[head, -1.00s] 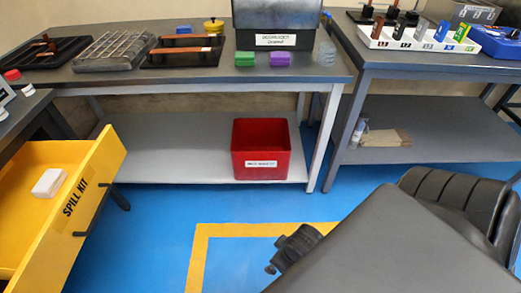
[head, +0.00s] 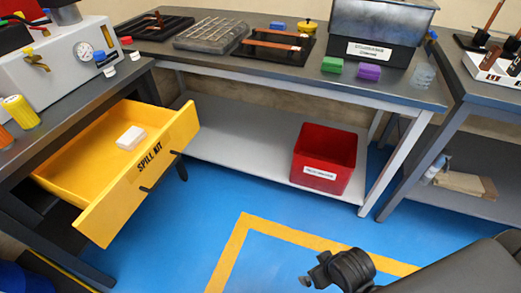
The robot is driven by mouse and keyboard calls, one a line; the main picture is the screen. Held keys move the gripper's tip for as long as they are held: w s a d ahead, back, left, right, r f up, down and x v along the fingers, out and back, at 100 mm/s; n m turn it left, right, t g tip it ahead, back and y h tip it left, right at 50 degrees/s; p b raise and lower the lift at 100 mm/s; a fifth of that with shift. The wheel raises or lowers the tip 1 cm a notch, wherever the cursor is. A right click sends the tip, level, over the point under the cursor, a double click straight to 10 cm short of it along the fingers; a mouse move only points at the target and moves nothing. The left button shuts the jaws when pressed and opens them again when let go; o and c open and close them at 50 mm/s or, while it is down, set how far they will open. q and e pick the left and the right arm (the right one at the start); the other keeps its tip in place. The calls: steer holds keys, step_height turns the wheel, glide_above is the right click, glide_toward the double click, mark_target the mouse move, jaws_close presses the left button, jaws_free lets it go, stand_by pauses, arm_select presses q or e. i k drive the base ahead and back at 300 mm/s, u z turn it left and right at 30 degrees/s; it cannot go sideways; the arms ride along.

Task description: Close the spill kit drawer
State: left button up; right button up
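The yellow spill kit drawer (head: 90,205) is pulled well out from under the dark bench at the left in the head view. Its front panel carries the words SPILL KIT and a dark bar handle (head: 160,173). A white block-like item (head: 131,138) lies inside it. A dark part of my arm shows at the bottom right, well apart from the drawer.
A dark bench (head: 140,78) with a gauge machine (head: 70,65) stands above the drawer. A red bin (head: 328,160) sits on the grey lower shelf (head: 225,140) of the back bench. Blue floor (head: 185,235) with a yellow line is clear before the drawer.

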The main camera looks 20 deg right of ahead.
mark_target(90, 173)
steer(key=u, duration=0.05)
steer(key=k, duration=0.5)
steer(key=z, duration=2.15)
steer(key=i, duration=1.3)
steer(key=u, duration=2)
